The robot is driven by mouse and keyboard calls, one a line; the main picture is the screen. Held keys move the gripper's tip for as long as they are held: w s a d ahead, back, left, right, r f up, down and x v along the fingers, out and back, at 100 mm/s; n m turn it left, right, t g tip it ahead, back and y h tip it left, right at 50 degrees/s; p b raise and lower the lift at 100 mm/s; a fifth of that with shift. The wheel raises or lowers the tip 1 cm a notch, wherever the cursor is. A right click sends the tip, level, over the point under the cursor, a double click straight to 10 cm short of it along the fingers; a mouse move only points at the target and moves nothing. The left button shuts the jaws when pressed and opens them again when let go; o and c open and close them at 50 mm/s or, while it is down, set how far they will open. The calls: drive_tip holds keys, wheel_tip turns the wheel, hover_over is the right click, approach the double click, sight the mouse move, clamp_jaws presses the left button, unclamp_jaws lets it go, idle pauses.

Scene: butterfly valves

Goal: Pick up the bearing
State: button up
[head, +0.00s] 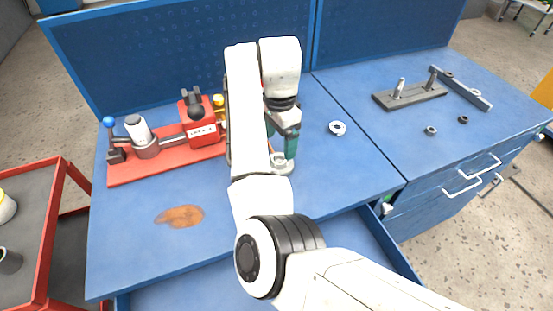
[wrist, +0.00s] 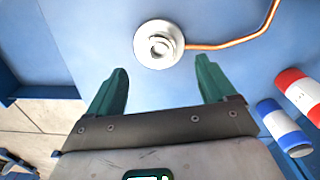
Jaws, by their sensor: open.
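A pale metal ring (head: 338,128) with a dark hole lies on the blue bench, right of my arm; it looks like the bearing. My gripper (head: 290,152) points down over the bench, its green finger close to a round grey metal part (head: 281,164). In the wrist view, my gripper (wrist: 161,82) has its two green fingers spread wide with nothing between them. Beyond the fingertips there is a round metal disc (wrist: 146,45) with a raised centre. I cannot tell which head-view part this disc is.
A red fixture (head: 165,168) with a clamp stands left of my arm. A dark plate with pins (head: 410,99) and small bushings (head: 431,131) are on the right bench. An orange line (wrist: 235,43) runs from the disc. Striped cylinders (wrist: 284,128) lie right of my gripper. A drawer (head: 350,236) is open in front.

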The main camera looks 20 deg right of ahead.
sight(279, 154)
drive_tip(key=shift+s+f+p, duration=0.1)
drive_tip(key=shift+f+p, duration=0.5)
drive_tip(key=shift+f, duration=2.3)
drive_tip(key=c, duration=1.2)
drive_tip(key=shift+c, duration=0.6)
drive_tip(key=shift+r, duration=0.15)
